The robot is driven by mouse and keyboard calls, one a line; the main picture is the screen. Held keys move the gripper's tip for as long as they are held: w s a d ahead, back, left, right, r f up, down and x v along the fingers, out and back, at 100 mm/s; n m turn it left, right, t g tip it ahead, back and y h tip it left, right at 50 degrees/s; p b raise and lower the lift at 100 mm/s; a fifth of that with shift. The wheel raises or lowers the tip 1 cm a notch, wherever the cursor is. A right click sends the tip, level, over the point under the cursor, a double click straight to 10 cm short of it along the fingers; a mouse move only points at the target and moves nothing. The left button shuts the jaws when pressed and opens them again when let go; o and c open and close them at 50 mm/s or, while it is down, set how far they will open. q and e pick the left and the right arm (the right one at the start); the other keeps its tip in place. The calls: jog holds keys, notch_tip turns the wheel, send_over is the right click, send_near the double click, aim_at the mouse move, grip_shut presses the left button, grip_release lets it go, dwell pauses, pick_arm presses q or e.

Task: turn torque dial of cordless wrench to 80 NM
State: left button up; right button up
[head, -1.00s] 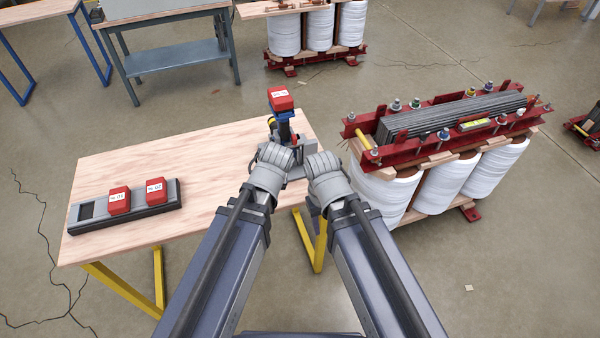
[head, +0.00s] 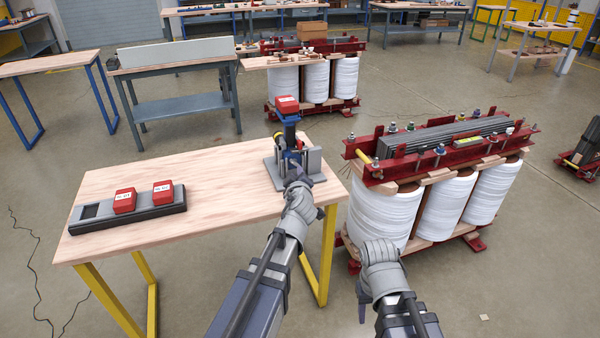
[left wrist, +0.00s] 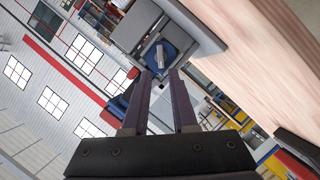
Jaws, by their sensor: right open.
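The cordless wrench (head: 289,128) stands upright in a grey holder (head: 313,160) at the table's back right corner, its red battery on top. In the left wrist view, a round blue face with a grey raised grip, apparently the torque dial (left wrist: 160,52), lies just beyond the fingertips. No numbers are readable on it. In the head view my left gripper (head: 297,172) is at the wrench's near side, partly hidden by my wrist. My right gripper (head: 362,308) is open, low and right of the table.
A charger rack (head: 90,211) with two red batteries (head: 125,200) sits on the table's left. A large transformer with white coils (head: 445,207) stands close to the table's right. The middle of the tabletop (head: 225,180) is clear.

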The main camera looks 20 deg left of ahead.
aim_at(295, 164)
pick_arm(q)
jog(key=b+x, duration=0.2)
jog(key=x, duration=0.5)
jog(key=shift+w+f, duration=0.1)
jog(key=shift+w, duration=0.2)
jog(key=shift+a, duration=0.1)
jog(key=shift+c, duration=0.2)
grip_shut()
